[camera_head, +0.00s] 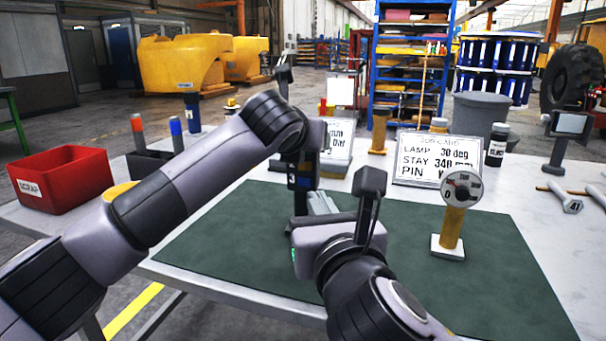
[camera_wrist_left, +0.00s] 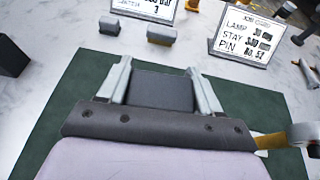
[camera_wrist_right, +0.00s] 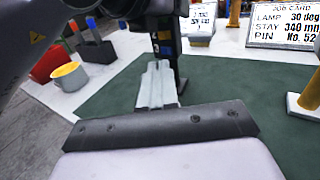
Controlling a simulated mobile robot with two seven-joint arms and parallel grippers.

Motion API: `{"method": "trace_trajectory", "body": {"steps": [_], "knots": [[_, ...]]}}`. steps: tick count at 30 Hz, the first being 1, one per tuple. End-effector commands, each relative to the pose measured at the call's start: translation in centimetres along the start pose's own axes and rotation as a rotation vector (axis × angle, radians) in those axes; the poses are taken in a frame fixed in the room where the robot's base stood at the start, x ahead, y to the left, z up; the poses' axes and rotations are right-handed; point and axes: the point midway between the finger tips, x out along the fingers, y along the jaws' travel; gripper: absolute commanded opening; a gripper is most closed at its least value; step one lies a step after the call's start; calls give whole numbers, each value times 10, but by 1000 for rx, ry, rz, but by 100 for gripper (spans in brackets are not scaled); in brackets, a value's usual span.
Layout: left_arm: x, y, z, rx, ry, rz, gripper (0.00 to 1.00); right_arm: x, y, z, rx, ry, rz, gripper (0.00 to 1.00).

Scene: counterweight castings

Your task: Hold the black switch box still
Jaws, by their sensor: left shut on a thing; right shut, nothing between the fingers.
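My left gripper (camera_wrist_left: 155,95) is shut on a dark, flat-faced block, the black switch box (camera_wrist_left: 160,90), which fills the space between its two pale fingers over the green mat. Its underside is hidden, so I cannot tell whether it touches the mat. In the head view my left arm comes down near the mat's back edge, and its fingers are mostly hidden there. My right gripper (camera_head: 322,202) is shut and empty, low over the mat, close to the left hand. Its closed pale fingers (camera_wrist_right: 156,85) show in the right wrist view.
A dial on a yellow post (camera_head: 453,222) stands on the mat's right. A job card (camera_head: 437,160) stands behind the mat. The mat's front right (camera_head: 480,290) is clear.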

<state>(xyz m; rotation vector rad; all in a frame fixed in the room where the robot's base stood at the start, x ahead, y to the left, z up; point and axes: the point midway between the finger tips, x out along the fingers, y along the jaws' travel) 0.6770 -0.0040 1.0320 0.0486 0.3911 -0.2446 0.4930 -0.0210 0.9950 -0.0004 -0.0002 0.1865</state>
Motion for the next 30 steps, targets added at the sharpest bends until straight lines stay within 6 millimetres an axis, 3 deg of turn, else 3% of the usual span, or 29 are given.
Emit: {"method": "trace_trajectory", "body": {"steps": [18,30], "knots": [[0,0,0,0,0,0,15,92,0,0,0,2,0,0],[0,0,0,0,0,0,15,113,1,0,0,0,2,0]]}}
